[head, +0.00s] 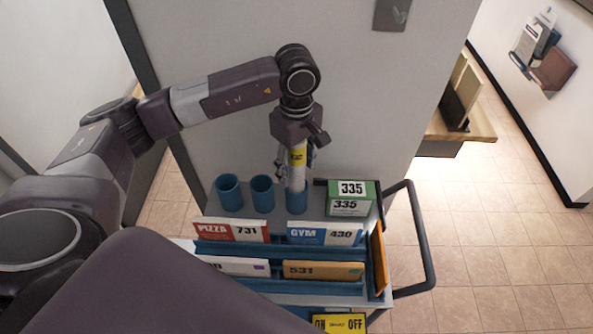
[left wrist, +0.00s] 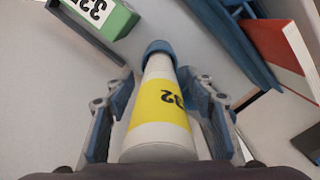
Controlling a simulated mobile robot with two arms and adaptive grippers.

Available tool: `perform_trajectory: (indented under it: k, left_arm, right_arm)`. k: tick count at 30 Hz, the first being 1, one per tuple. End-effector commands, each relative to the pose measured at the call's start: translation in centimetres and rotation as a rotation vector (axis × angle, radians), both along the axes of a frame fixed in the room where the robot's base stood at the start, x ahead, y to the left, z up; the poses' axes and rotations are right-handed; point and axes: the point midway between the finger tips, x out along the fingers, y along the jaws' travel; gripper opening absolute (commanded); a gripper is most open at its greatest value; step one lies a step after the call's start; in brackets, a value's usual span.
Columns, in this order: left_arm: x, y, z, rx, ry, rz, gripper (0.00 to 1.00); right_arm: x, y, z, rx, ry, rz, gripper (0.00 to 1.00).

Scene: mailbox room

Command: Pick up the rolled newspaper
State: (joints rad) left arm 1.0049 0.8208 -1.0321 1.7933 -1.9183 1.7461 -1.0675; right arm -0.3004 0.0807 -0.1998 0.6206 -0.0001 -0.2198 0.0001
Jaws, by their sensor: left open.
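The rolled newspaper (head: 297,170) is a white roll with a yellow band. It stands upright in the rightmost of the blue cup holders (head: 297,203) on the cart. In the left wrist view the newspaper (left wrist: 158,135) points away from the camera, its far end in the blue cup (left wrist: 159,48). My left gripper (head: 296,160) is above that cup, around the upper part of the roll. In the left wrist view its open fingers (left wrist: 160,110) stand on both sides of the roll, with a gap visible on the left. My right gripper is not in view.
Two more blue cups (head: 229,192) stand empty-looking to the left. A green box (head: 351,197) marked 335 stands close on the right. Mail pieces, including PIZZA (head: 231,231) and GYM (head: 324,234), fill the front slots. The cart's dark handle (head: 420,240) is at right, with free floor beyond.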

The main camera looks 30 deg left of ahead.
Motion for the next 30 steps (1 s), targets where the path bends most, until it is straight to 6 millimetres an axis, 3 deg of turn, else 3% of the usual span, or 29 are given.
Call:
perform_trajectory:
  k: [6,19,30]
  left_arm:
    - [0.00,-0.03,-0.13,0.000,0.000,-0.001,0.49]
    - [0.03,-0.04,-0.06,0.000,-0.001,0.000,0.03]
    - [0.13,-0.06,0.56,-0.001,-0.004,0.000,0.03]
  right_arm:
    - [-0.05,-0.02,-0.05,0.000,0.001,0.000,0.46]
    - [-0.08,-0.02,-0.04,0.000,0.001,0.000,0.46]
    - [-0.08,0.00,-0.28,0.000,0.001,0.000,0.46]
